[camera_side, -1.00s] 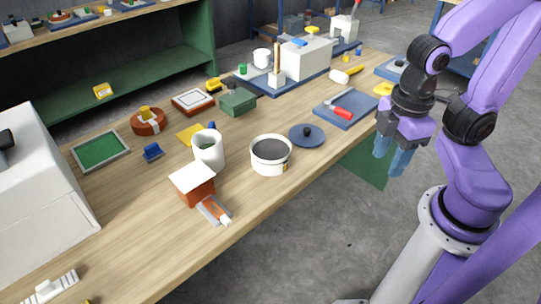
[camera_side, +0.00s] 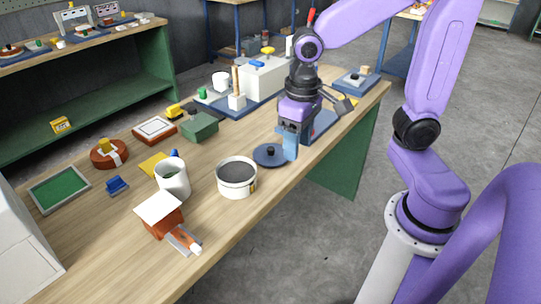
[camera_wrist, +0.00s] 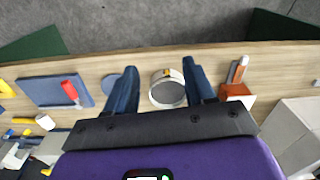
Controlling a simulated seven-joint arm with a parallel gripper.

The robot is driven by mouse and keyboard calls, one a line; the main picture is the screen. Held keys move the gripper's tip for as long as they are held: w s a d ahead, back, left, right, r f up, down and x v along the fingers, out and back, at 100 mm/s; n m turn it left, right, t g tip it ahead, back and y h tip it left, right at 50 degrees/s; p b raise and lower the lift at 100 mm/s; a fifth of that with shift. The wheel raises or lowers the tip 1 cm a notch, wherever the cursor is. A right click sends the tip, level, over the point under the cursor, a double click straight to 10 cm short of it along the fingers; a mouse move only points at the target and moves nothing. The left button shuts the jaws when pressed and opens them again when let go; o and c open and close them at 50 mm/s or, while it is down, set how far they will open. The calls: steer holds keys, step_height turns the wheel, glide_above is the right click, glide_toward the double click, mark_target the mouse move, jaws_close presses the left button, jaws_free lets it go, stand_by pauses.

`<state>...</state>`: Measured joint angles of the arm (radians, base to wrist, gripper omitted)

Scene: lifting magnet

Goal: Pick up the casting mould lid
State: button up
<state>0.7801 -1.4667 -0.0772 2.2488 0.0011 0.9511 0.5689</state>
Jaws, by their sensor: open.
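A flat blue round lid with a dark knob (camera_side: 262,158), the likely casting mould lid, lies on the wooden bench beside the white pot. It also shows in the wrist view (camera_wrist: 107,84), partly hidden behind the left finger. My gripper (camera_side: 285,145) is open and empty, with blue fingers pointing down close to the lid's right side in the side view; one finger overlaps the lid's edge there. In the wrist view my gripper (camera_wrist: 160,70) has the white pot showing between its fingers. I see no contact with the lid and cannot judge the exact height.
The white pot (camera_side: 237,188) stands close to the lid, with a white mug (camera_side: 173,183) and a small red house-like block (camera_side: 164,222) farther left. A blue tray with a red-handled tool (camera_wrist: 40,92) lies on the lid's other side. Bare wood runs along the front edge.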

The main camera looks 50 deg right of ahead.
steer(key=w+d+m, duration=0.5)
steer(key=w+m, duration=0.5)
steer(key=w, duration=0.1)
steer(key=m, duration=1)
glide_above(271, 148)
steer(key=f, duration=0.2)
step_height(271, 148, down, 17)
steer(key=shift+a+r, duration=0.1)
steer(key=shift+r, duration=0.05)
jaws_close()
